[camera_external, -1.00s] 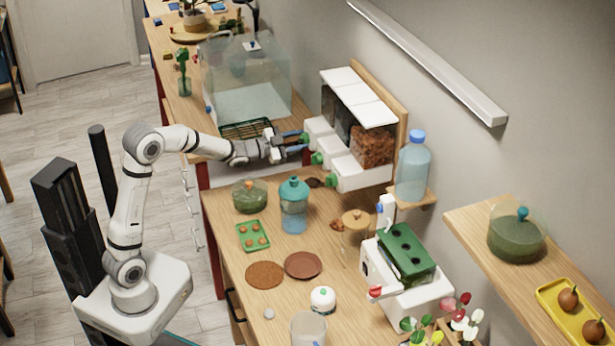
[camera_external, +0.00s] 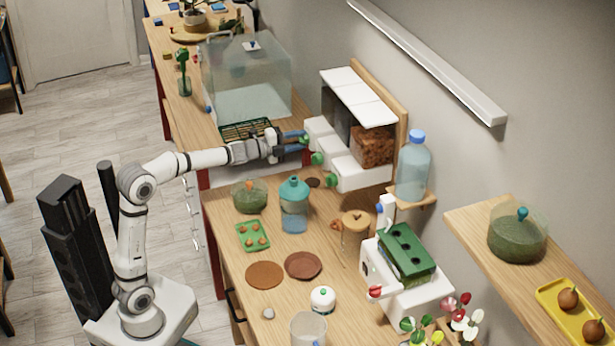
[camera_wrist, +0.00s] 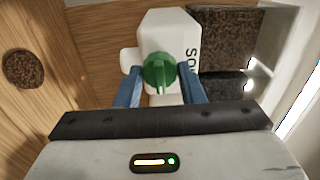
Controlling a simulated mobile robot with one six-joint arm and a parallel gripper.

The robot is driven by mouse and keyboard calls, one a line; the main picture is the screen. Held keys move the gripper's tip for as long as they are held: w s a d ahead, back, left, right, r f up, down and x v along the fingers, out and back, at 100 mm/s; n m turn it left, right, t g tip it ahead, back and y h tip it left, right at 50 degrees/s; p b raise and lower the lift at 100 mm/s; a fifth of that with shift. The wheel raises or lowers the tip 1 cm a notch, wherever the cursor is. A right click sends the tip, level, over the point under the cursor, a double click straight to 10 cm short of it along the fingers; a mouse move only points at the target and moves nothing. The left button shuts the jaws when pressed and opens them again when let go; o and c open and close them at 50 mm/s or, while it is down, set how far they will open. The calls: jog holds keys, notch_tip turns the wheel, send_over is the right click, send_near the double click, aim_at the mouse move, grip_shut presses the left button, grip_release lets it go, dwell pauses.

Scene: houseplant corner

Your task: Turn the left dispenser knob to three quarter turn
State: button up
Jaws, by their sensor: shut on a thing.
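The dispenser (camera_external: 361,173) is a white wall unit with several bins and green knobs on its front. My gripper (camera_external: 304,141) is at the left knob (camera_external: 305,140), the far one in the outside view. In the wrist view the green left knob (camera_wrist: 159,71) sits between my two blue fingers (camera_wrist: 160,88), which are shut on its sides. Its raised grip bar runs roughly up and down in that view. The other green knobs (camera_external: 317,158) are free, nearer the camera.
A clear tank (camera_external: 247,80) stands behind my arm. A blue-capped bottle (camera_external: 413,167) is right of the dispenser.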

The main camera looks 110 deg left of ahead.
jog(key=shift+m+b, duration=8.6)
jog(key=shift+m, duration=9.1)
jog(key=o, duration=1)
